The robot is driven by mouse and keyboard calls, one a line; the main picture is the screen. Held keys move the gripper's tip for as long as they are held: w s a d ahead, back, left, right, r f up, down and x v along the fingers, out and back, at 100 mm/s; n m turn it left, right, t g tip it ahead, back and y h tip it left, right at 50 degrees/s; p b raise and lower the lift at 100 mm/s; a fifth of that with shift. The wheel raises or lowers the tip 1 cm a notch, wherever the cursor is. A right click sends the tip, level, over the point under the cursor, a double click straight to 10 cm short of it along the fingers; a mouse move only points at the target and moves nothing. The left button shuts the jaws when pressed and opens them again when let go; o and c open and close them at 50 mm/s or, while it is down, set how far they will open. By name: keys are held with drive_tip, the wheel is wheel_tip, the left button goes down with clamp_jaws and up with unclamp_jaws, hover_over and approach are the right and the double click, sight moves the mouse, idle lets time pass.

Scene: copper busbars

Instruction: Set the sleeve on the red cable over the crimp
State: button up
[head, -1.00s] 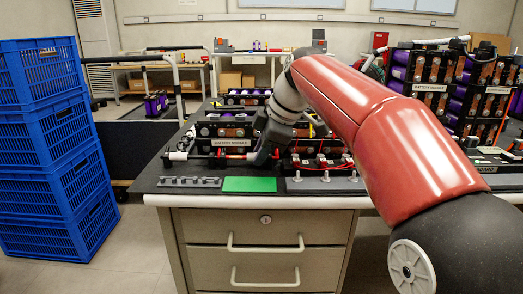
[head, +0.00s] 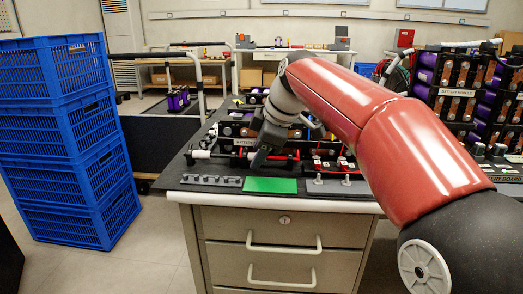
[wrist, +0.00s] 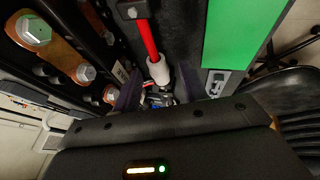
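The red cable (wrist: 147,37) runs down from the top of the wrist view. A pale grey-white sleeve (wrist: 158,71) sits around it, just in front of my gripper (wrist: 157,94). My gripper's dark fingers stand apart on either side of the line of the cable. Small metallic parts show between them, too cluttered to tell whether they are the crimp. In the head view my gripper (head: 259,161) points down at the front of the battery module, just behind the green mat (head: 270,185).
A grey clip strip (head: 211,180) lies left of the green mat, and a plate with bolts (head: 338,187) lies right of it. Battery modules (head: 455,100) stand at the right. Blue crates (head: 60,140) are stacked on the floor at the left.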

drive_tip(key=shift+d+r, duration=0.1)
drive_tip(key=p+v, duration=0.1)
drive_tip(key=v, duration=0.6)
drive_tip(key=shift+r, duration=0.3)
drive_tip(key=shift+s, duration=0.1)
drive_tip(key=s+d+f+m+h+p, duration=0.1)
drive_tip(key=s+d+f+m, duration=0.4)
drive_tip(key=s, duration=0.3)
drive_tip(key=s+d+f+m+t+h+p, duration=0.1)
drive_tip(key=s+d+f+m+h, duration=0.1)
drive_tip(key=s+d+f+m, duration=0.4)
drive_tip(key=s+d+f+m+t+h+p, duration=0.1)
drive_tip(key=s+d+f+m, duration=0.4)
drive_tip(key=s, duration=0.5)
wheel_tip(320, 180, down, 2)
drive_tip(key=shift+s+d+f+m+h+p, duration=0.1)
drive_tip(key=shift+s+d+m+h+p, duration=0.25)
drive_tip(key=shift+m, duration=0.85)
drive_tip(key=shift+a, duration=0.1)
